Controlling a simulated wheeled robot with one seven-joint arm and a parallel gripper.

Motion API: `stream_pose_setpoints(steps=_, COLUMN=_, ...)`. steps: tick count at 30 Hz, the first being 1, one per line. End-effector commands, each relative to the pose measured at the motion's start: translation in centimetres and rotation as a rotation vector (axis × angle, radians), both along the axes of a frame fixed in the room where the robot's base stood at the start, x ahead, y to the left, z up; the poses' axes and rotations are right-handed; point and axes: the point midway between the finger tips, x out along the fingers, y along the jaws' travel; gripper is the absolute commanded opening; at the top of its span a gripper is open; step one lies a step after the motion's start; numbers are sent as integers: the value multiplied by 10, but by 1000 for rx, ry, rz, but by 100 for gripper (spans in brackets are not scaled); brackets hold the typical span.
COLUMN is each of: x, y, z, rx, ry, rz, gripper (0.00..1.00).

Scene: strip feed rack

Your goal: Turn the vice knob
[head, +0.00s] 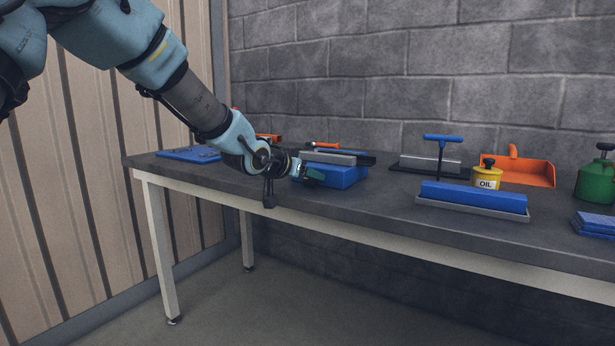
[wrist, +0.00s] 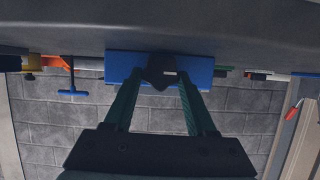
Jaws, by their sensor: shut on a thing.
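The blue vice (head: 342,176) sits near the front edge of the bench, with a grey metal bar on top. It also shows in the wrist view (wrist: 205,65), which is upside down. The dark vice knob (wrist: 160,66) is on the front face of the vice. My gripper (wrist: 160,76) has its green fingers on either side of the knob and is shut on it. In the head view my gripper (head: 308,174) reaches the left front of the vice, and the knob is hidden there. How far the knob is turned cannot be told.
On the grey bench (head: 385,212) stand a blue block in a grey tray (head: 473,197), a yellow oil can (head: 487,176), a blue T-handle (head: 441,139), an orange dustpan (head: 520,168) and a green can (head: 596,181). A blue mat (head: 186,154) lies at left. A block wall stands behind.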

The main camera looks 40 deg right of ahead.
Motion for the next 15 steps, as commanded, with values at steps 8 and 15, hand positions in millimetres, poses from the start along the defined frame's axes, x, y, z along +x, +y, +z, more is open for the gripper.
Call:
stream_pose_setpoints(steps=8, x=0, y=0, z=0, rx=0, ry=0, rz=0, gripper=69)
stream_pose_setpoints(steps=15, x=-1, y=7, z=4, rx=-1, ry=-2, rz=1, gripper=69)
